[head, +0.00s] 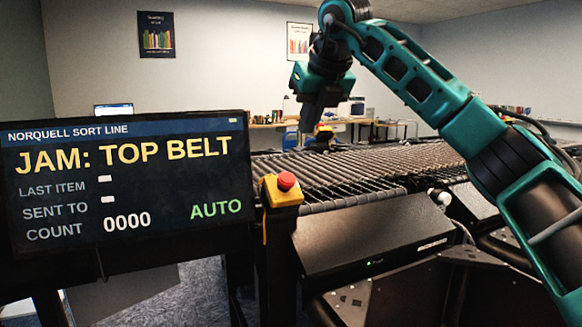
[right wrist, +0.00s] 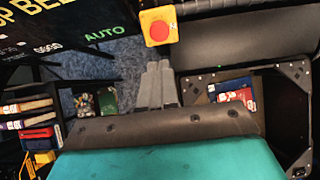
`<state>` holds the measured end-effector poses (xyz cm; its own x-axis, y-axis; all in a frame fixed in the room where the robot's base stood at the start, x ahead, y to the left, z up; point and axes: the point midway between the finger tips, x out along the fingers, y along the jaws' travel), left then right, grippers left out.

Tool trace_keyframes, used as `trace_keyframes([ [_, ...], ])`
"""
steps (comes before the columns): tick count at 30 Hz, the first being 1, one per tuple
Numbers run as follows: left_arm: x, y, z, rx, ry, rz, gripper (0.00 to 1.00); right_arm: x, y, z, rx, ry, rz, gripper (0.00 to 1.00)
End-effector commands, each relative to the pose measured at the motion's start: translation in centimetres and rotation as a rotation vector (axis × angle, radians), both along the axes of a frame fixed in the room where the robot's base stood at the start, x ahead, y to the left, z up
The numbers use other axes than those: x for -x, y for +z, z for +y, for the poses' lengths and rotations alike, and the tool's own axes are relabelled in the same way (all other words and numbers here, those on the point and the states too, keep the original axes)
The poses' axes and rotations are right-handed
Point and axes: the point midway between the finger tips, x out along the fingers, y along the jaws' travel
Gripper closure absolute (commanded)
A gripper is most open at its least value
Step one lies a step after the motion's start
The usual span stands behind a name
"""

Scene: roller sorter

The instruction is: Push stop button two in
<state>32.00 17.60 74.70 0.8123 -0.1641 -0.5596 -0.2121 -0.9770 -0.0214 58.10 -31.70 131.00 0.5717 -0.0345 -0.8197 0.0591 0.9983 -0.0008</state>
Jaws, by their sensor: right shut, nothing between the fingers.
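A red stop button (head: 286,181) sits on top of a yellow box (head: 282,199) at the near corner of the roller conveyor, just right of the display screen. The same red button shows at the top of the right wrist view (right wrist: 159,31). I see no number on it. My right gripper (head: 306,129) points down, above and slightly right of the button in the head view, clearly apart from it. Its fingers (right wrist: 160,66) are together and empty, and in the wrist view their tips lie just below the button box. My left gripper is not in view.
The screen (head: 130,180) reads "JAM: TOP BELT", count 0000, AUTO. The roller conveyor (head: 345,172) runs behind the button, with a dark panel (head: 370,235) below. The wrist view shows books (right wrist: 28,120) at left and a black-rimmed crate (right wrist: 296,75) at right.

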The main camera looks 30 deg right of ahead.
Motion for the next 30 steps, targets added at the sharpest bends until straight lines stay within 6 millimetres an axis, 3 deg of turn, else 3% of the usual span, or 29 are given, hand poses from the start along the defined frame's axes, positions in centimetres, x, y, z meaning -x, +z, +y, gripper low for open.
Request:
trace_keyframes([
  [8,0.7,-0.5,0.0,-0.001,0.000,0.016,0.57,0.0,0.0,0.0,-0.001,0.001,0.000,1.00],
  [13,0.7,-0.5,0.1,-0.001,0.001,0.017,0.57,-0.8,-1.1,0.0,-0.001,0.001,0.003,1.00],
  [30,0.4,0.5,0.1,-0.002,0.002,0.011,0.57,-7.0,-10.0,-0.3,-0.001,0.001,0.003,1.00],
])
